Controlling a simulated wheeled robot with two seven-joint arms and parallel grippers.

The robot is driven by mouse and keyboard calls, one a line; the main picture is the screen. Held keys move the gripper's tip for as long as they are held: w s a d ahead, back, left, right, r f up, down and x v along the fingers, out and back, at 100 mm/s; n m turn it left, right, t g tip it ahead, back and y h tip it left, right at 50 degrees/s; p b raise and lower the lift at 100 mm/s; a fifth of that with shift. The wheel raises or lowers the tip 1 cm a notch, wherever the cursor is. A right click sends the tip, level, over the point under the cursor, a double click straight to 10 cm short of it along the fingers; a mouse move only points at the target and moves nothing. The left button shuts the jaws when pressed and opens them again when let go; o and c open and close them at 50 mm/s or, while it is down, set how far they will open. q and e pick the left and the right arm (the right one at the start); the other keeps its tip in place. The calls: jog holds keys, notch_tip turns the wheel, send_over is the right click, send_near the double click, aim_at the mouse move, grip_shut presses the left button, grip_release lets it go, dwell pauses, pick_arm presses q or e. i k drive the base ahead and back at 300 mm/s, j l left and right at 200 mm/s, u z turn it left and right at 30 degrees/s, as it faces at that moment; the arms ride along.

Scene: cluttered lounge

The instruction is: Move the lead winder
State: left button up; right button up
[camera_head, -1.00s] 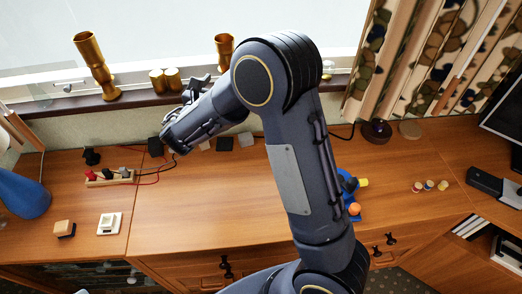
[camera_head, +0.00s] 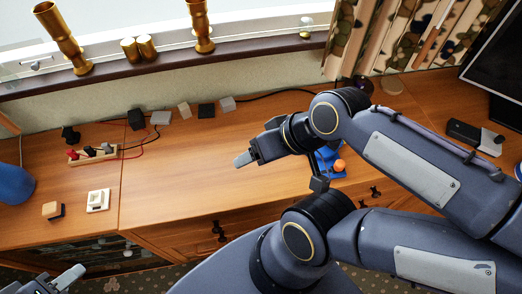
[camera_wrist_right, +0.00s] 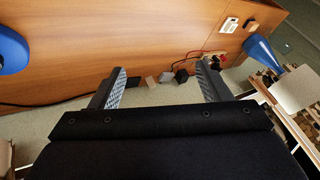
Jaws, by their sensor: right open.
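A blue device with an orange knob, which I take for the lead winder (camera_head: 330,166), stands on the wooden desk, partly hidden behind my right arm in the head view. A round blue part, perhaps the same device (camera_wrist_right: 10,50), shows at the left edge of the right wrist view. My right gripper (camera_head: 243,158) is over the desk, left of the blue device; in its wrist view the fingers (camera_wrist_right: 162,88) are apart with nothing between them. My left gripper (camera_head: 52,281) is at the bottom left corner, partly cut off; its opening is unclear.
A wooden strip with posts and red and black leads (camera_head: 92,153) lies at the desk's left. Small blocks (camera_head: 205,110) line the wall. A white switch block (camera_head: 98,200) and a blue lamp-like object (camera_head: 14,184) are at left. The middle desk is clear.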

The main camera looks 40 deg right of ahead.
aim_at(330, 156)
jog(key=z, duration=2.1)
jog(key=i+l, duration=0.1)
jog(key=l, duration=0.2)
jog(key=i+l, duration=0.15)
jog(key=l, duration=0.15)
jog(key=i+l+u, duration=0.1)
jog(key=l, duration=0.2)
